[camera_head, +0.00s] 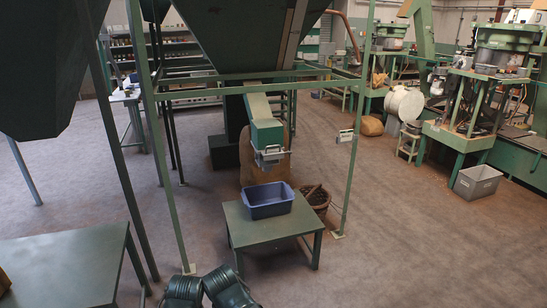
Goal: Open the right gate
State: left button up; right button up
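The large green hopper (240,35) hangs in a green frame at the top middle. Its green chute (262,118) slopes down and ends in a grey metal gate with a handle (270,155). This is the only gate I can make out; whether it is open or shut is too small to tell. A blue-purple bin (268,200) stands below the gate on a small green table (262,230). Nothing can be made out inside the bin. Neither of my grippers shows in this view.
Another green hopper (45,70) fills the upper left, its outlet not visible. A green table (65,268) stands at lower left. Frame posts (355,130) flank the chute. A basket (316,197) sits behind the small table. Floor is clear at right, before the grey bin (477,182).

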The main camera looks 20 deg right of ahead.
aim_at(275, 154)
jog(key=i+l+z, duration=0.25)
jog(key=i+l, duration=0.7)
jog(key=l, duration=0.2)
jog(key=i+l+z, duration=0.3)
jog(key=i+l, duration=0.7)
jog(key=i, duration=0.05)
